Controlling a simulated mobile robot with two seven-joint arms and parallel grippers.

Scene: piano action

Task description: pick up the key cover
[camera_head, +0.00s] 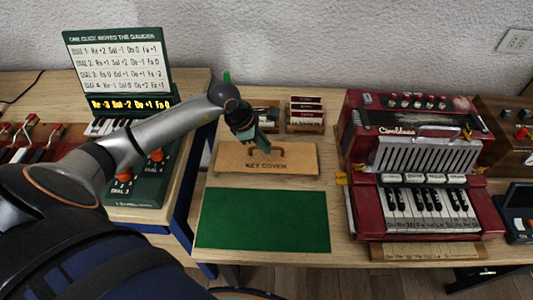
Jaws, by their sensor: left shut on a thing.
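The key cover (296,167) is a flat light-wood board with "KEY COVER" printed on its front and a brown handle on top. It lies at the middle of the table, just behind a green mat (264,220). My left gripper (260,148) comes down from above at the left end of the handle. It is shut on the handle, though the fingertips are small and partly hidden. I cannot tell whether the board is lifted off the table. My right gripper does not show.
A red accordion-like keyboard (420,170) stands right of the cover. A small rack of dark-red labelled blocks (305,112) is behind it. A green device with dials and a sign (118,70) stands at the left. The green mat is bare.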

